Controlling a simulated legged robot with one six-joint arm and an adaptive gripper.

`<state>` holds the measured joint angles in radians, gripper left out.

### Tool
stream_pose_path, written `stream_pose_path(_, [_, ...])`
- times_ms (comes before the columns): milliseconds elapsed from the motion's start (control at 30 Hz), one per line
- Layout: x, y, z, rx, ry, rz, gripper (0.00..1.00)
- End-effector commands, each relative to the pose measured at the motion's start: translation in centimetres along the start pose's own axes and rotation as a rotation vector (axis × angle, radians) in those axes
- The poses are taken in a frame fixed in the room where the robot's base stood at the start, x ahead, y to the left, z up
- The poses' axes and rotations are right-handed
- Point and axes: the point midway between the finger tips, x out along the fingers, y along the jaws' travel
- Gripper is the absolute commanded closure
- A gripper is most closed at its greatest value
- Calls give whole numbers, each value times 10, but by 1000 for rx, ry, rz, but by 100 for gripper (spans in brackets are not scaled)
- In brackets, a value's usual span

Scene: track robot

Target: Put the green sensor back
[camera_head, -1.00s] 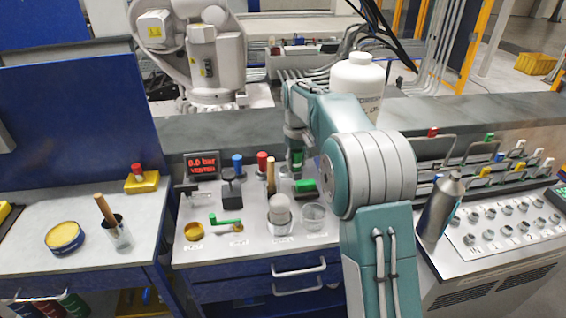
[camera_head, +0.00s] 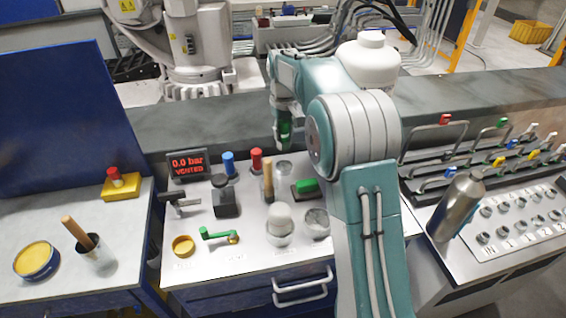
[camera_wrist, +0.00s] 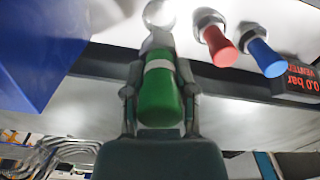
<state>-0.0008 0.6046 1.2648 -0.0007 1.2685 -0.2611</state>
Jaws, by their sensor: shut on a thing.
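My gripper (camera_head: 285,122) is shut on the green sensor (camera_wrist: 158,97), a green cylinder with a pale band and a metal end. The sensor also shows small and dark green in the head view (camera_head: 285,135). It is held clear of the bench, above and behind a round metal socket (camera_head: 283,168) to the right of the red sensor. In the wrist view a round metal fitting (camera_wrist: 160,13) lies just beyond the sensor's metal end. Whether they touch cannot be told.
The red sensor (camera_head: 256,159) and blue sensor (camera_head: 228,163) stand left of the socket. The display (camera_head: 187,164) reads 0.0 bar VENTED. A white bottle (camera_head: 369,62) stands behind my arm.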

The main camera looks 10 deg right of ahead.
Motion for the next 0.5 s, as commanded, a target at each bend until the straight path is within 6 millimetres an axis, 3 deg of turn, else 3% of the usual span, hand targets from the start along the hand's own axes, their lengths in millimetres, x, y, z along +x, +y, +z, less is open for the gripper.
stream_pose_path(100, [23, 0, 1, 0, -4, -1, 100])
stream_pose_path(267, [40, 0, 0, 0, -3, -1, 100])
stream_pose_path(500, [79, 0, 1, 0, -4, -1, 100])
